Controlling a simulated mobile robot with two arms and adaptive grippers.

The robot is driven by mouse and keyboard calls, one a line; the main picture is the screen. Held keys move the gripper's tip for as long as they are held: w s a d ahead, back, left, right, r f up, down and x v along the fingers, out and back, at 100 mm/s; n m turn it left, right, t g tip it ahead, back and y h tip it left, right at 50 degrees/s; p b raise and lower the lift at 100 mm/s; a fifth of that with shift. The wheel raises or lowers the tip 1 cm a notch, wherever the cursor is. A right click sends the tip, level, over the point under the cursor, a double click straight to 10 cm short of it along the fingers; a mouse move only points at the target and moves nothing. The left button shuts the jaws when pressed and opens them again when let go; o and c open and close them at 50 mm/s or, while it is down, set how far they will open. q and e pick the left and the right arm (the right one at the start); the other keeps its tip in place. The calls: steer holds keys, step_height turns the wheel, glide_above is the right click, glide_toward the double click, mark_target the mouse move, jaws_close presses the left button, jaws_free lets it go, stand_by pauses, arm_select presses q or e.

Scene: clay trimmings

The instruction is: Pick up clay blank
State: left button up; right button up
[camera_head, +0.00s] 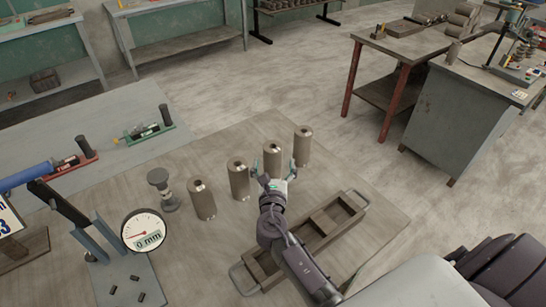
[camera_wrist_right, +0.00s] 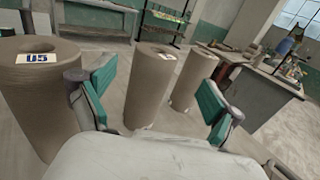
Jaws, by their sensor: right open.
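Several brown, upright clay blanks stand in a slanting row on the table: one near the left (camera_head: 201,202), one beside it (camera_head: 238,182), one in the middle right (camera_head: 272,154) and one at the far right (camera_head: 303,148). My right gripper (camera_head: 276,172) is open, just in front of the middle-right blank. In the right wrist view, a blank (camera_wrist_right: 148,88) stands beyond and between the open teal fingers, with a pale tag on top. A closer blank labelled "U5" (camera_wrist_right: 35,95) is left of the fingers, and another (camera_wrist_right: 193,80) is farther right. My left gripper is out of sight.
A long tray with handles (camera_head: 349,209) lies beside my right arm. A dial gauge reading 0 mm (camera_head: 146,231) and a small metal stand (camera_head: 161,186) are left of the row. The table's right corner is clear.

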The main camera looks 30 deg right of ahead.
mark_target(273, 154)
steer(key=w, duration=0.2)
steer(key=d+p, duration=0.1)
steer(key=shift+w+r, duration=0.3)
steer(key=shift+w, duration=0.1)
steer(key=x, duration=0.3)
steer(key=shift+w+d+f, duration=0.1)
steer(key=shift+w+f, duration=0.1)
steer(key=shift+f, duration=0.05)
steer(key=shift+c, duration=1.2)
steer(key=c, duration=0.8)
jaws_close()
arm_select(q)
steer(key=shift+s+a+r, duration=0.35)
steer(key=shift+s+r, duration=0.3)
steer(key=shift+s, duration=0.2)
arm_select(e)
steer(key=shift+r, duration=0.1)
